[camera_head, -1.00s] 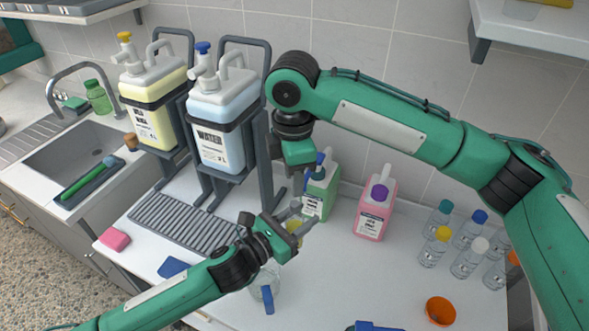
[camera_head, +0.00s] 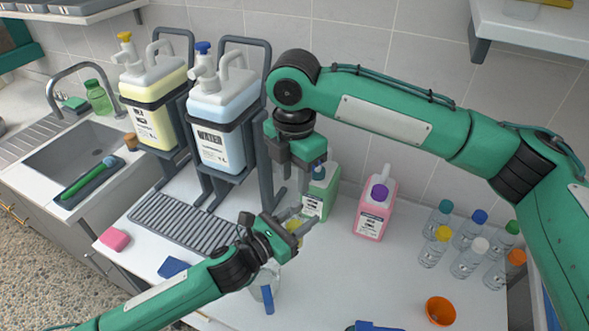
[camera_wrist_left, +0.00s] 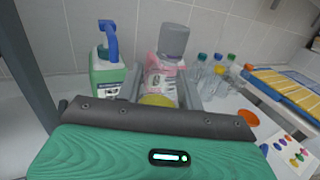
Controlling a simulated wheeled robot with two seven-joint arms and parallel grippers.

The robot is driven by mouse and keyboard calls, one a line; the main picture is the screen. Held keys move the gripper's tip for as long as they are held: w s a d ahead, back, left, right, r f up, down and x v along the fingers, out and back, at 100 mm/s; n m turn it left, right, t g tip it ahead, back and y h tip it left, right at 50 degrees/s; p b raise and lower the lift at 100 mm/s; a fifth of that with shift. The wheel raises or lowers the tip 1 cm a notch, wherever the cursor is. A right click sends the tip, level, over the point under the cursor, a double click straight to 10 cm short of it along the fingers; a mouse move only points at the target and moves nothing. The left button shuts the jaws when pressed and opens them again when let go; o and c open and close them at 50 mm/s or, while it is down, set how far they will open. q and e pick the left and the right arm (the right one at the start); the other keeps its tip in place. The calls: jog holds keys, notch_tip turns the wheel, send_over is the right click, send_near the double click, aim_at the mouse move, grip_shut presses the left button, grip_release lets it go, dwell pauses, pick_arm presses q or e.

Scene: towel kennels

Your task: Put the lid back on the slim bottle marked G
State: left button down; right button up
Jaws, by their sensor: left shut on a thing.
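My left gripper (camera_head: 304,219) is over the counter in front of the green jug. It is shut on a yellow thing (camera_head: 295,229), which shows as a rounded top between the fingers in the left wrist view (camera_wrist_left: 156,100). Its lower part is mostly hidden. My right gripper (camera_head: 302,172) points down above and behind it, beside the green jug; whether its jaws are open is unclear. Several slim clear bottles with coloured caps stand at the right, among them a yellow-capped one (camera_head: 434,247) and a white-capped one (camera_head: 469,258). No letter G is legible.
The green jug (camera_head: 318,196) and pink jug (camera_head: 373,212) stand by the wall. An orange cup (camera_head: 440,311) is at the front right. A clear vessel (camera_head: 262,283) is partly behind my left arm. The drain grille (camera_head: 180,219) lies left. The counter's middle right is clear.

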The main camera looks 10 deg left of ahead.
aim_at(295, 204)
notch_tip(295, 204, down, 7)
jog(key=shift+f, duration=0.1)
dwell(0.3)
grip_shut()
jog(key=shift+o, duration=0.8)
grip_release()
